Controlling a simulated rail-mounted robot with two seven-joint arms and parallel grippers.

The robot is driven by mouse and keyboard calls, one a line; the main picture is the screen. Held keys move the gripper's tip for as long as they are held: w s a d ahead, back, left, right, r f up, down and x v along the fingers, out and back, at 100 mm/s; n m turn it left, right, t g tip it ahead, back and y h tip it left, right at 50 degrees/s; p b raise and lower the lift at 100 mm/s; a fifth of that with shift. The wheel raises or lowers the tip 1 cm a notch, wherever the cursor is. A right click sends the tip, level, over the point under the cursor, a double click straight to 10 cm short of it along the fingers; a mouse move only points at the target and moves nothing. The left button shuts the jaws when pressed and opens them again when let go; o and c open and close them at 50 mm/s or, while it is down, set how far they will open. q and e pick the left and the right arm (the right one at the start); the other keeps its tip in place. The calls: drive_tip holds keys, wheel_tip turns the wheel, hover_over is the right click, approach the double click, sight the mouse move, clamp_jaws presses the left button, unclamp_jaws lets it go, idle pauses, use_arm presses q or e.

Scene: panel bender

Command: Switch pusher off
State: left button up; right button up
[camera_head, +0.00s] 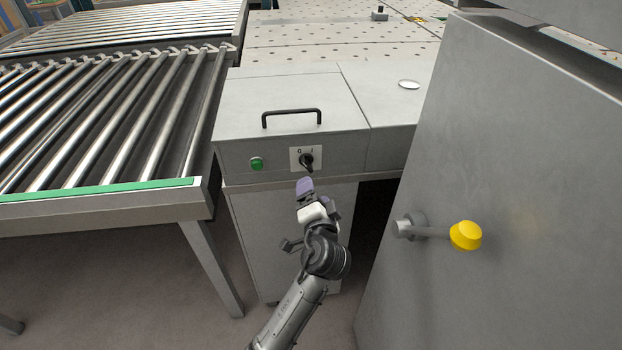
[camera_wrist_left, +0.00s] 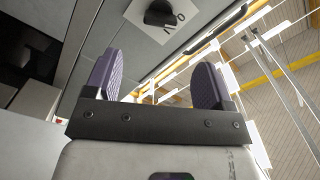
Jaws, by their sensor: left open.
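The pusher switch is a black rotary knob (camera_head: 306,161) on a white plate (camera_head: 294,153) marked 0 and I, on the front of a grey box. I cannot clearly tell which mark the knob points to. My left gripper (camera_head: 305,188) is just below and in front of the knob, apart from it. In the left wrist view, the knob (camera_wrist_left: 160,13) is at the top, beyond the two purple fingers. The gripper (camera_wrist_left: 160,80) is open with nothing between its fingers. My right gripper is not in view.
A green button (camera_head: 257,163) sits left of the switch. A black handle (camera_head: 291,117) is on the box top. A roller conveyor (camera_head: 110,120) stands at left. A large grey panel (camera_head: 510,150) with a yellow-capped lever (camera_head: 466,235) stands close at right.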

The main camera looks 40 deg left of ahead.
use_arm(q)
drive_tip(key=shift+v, duration=1.65)
drive_tip(key=s+a+f+m+g+h, duration=0.3)
drive_tip(key=s+f+m+h, duration=0.1)
drive_tip(key=s+f, duration=1.8)
drive_tip(key=s+d+f+n+g+h, duration=0.1)
drive_tip(key=s+d+n+g+h, duration=0.3)
drive_tip(key=s+d+h, duration=0.5)
drive_tip(key=shift+s+d+n+g, duration=0.35)
drive_tip(key=shift+d+g, duration=0.35)
drive_tip(key=shift+g, duration=0.3)
